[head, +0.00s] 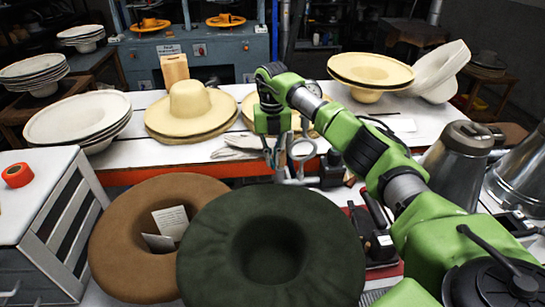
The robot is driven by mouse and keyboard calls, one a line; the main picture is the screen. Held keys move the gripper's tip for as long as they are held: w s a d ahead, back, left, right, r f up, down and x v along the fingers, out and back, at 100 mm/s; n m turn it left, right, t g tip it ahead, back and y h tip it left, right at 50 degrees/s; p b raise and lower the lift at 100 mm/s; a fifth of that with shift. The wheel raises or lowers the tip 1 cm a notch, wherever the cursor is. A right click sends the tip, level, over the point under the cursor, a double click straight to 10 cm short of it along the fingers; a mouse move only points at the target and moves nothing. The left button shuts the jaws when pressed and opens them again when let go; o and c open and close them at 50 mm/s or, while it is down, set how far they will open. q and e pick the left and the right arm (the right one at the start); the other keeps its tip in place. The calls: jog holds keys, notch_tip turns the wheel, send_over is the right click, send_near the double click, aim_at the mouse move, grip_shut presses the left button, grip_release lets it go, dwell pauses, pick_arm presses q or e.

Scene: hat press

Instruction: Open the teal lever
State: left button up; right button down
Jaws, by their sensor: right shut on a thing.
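My right gripper (276,155) points down at the middle of the view, at the front edge of the white table. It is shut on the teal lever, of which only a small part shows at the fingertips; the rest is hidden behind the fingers. A grey metal pipe fitting with a ring (301,149) stands just right of the fingertips. How far the lever is turned cannot be told. My left gripper is not in view.
A dark green hat (330,245) and a brown hat (115,235) lie in front, below the gripper. Straw hats (190,105) lie on the white table (150,165). A grey drawer cabinet (50,215) stands left, metal vessels (455,165) right.

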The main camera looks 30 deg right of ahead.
aim_at(272, 160)
jog(key=shift+w+d+r+g+y, duration=0.15)
jog(key=shift+w+r+g+y, duration=0.15)
jog(key=shift+w+r+g, duration=0.15)
dwell(0.4)
jog(key=c, duration=2.2)
grip_release()
jog(key=shift+s, duration=0.1)
jog(key=shift+w+d+r, duration=0.1)
jog(key=shift+w+r, duration=0.1)
jog(key=shift+r, duration=1.65)
jog(key=shift+w+d+r, duration=0.1)
jog(key=shift+w+r, duration=0.05)
jog(key=shift+r, duration=1.65)
